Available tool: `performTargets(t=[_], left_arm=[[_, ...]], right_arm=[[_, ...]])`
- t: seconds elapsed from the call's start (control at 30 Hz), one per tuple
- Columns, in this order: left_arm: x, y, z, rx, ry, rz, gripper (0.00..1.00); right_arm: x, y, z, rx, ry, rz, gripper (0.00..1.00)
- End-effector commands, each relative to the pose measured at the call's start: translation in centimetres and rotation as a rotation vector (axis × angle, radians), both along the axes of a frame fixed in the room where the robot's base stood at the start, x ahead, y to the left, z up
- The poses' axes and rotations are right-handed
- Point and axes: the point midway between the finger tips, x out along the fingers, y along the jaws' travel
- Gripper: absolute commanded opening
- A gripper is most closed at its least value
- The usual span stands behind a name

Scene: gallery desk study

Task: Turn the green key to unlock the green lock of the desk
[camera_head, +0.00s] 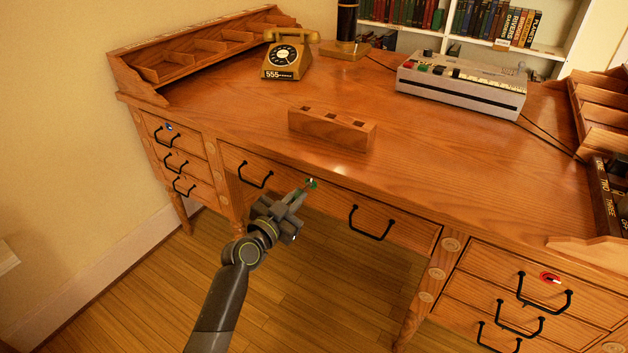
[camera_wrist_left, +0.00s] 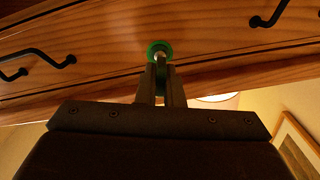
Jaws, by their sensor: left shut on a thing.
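The desk (camera_head: 215,100) is wooden, with a wide middle drawer (camera_head: 335,210). The green lock (camera_head: 312,182) is on that drawer's front between two black handles; it also shows as a green ring in the left wrist view (camera_wrist_left: 160,48). My left gripper (camera_head: 300,194) is at the lock, with its fingers close together in the left wrist view (camera_wrist_left: 160,82). It is shut on the green key, which is mostly hidden by the fingers and the lock. I cannot tell how far the key is turned. My right gripper is not in view.
A wooden block with square holes (camera_head: 331,129) stands on the desk top above the lock. A telephone (camera_head: 288,55) and a grey device with buttons (camera_head: 460,84) stand farther back. A blue lock (camera_head: 169,127) and a red lock (camera_head: 550,278) are on the side drawers.

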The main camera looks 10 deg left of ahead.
Motion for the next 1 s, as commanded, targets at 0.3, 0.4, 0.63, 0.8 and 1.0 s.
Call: performTargets(t=[0.3,0.4,0.63,0.8,1.0], left_arm=[[0.1,0.0,0.3,0.122,-0.058,0.001,0.0],[0.1,-0.1,0.3,0.161,-0.072,0.001,0.0],[0.1,0.0,0.4,0.212,-0.089,0.001,0.0],[0.0,0.0,0.4,0.215,-0.089,0.002,0.0],[0.0,0.0,0.3,0.224,-0.093,0.001,0.0]], right_arm=[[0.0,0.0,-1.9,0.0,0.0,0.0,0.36],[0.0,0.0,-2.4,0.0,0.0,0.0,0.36],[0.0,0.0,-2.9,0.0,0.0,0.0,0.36],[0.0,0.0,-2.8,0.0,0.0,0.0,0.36],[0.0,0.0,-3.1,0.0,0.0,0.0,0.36]])
